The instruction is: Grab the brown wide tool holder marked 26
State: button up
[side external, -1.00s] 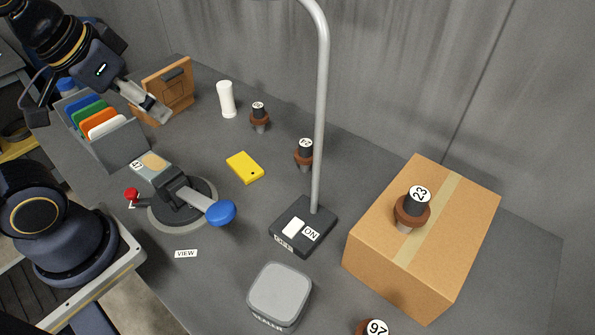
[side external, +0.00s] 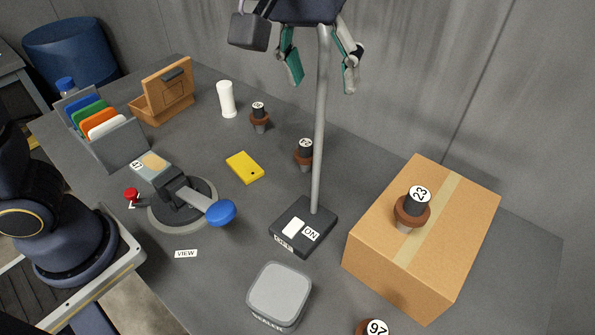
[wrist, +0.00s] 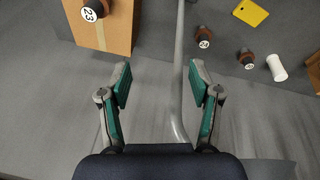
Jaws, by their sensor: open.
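Several brown tool holders with black tops and round white number labels stand about. One (side external: 259,118) stands near the back beside a white cylinder; its label is too small to read surely, and it also shows in the wrist view (wrist: 246,58). Another (side external: 304,154) stands behind the lamp post, its label seeming to read 24 in the wrist view (wrist: 203,36). The holder marked 23 (side external: 412,209) sits on a cardboard box, and one marked 97 (side external: 371,328) is cut off at the bottom edge. My gripper (side external: 321,76) is open and empty, high above the table; its fingers also show in the wrist view (wrist: 159,82).
A grey post (side external: 320,130) on a black base rises close to my gripper, showing between its fingers in the wrist view. The cardboard box (side external: 365,255), yellow block (side external: 244,167), white cylinder (side external: 227,99), grey tub (side external: 279,291) and blue-handled fixture (side external: 182,195) stand around.

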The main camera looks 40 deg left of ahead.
jog(key=s+d+f+m+g, duration=0.1)
jog(key=s+d+f, duration=0.15)
jog(key=d, duration=0.45)
jog(key=s+d+f+m+g, duration=0.1)
jog(key=d+f, duration=0.3)
jog(key=d, duration=0.2)
jog(key=m+g, duration=0.1)
jog(key=m, duration=0.2)
send_over(377, 331)
notch_tip(377, 331, down, 8)
jog(key=shift+y, duration=0.4)
notch_tip(377, 331, down, 10)
jog(key=shift+w+r, duration=0.15)
jog(key=shift+f, duration=3)
grip_shut()
